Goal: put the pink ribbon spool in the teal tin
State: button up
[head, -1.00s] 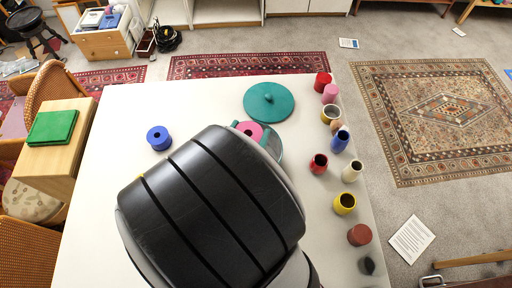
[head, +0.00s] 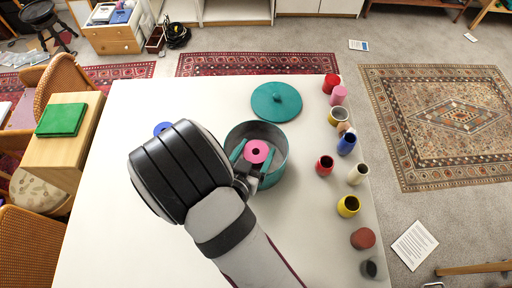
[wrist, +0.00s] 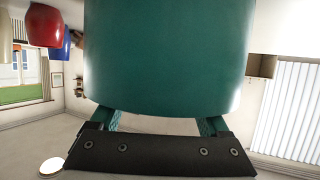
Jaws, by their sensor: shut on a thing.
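The pink ribbon spool (head: 257,151) shows in the head view within the outline of the teal tin's opening, its holed end facing up. The teal tin (head: 276,176) stands open on the white table. My gripper (head: 254,158) reaches over the tin's near side and is shut on the spool, with teal fingers on either side of it. In the wrist view the tin's outer wall (wrist: 165,60) fills the middle and hides the spool and fingertips. Whether the spool touches the tin's floor cannot be told.
A teal lid (head: 276,101) lies behind the tin. A blue spool (head: 161,128) is partly hidden by my arm. Several cups and cylinders, such as a red cup (head: 324,165) and a yellow cup (head: 348,206), line the table's right side. The table's left part is clear.

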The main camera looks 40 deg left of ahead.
jog(key=o, duration=1.2)
jog(key=shift+r, duration=0.1)
jog(key=v, duration=1.2)
jog(key=shift+r, duration=0.5)
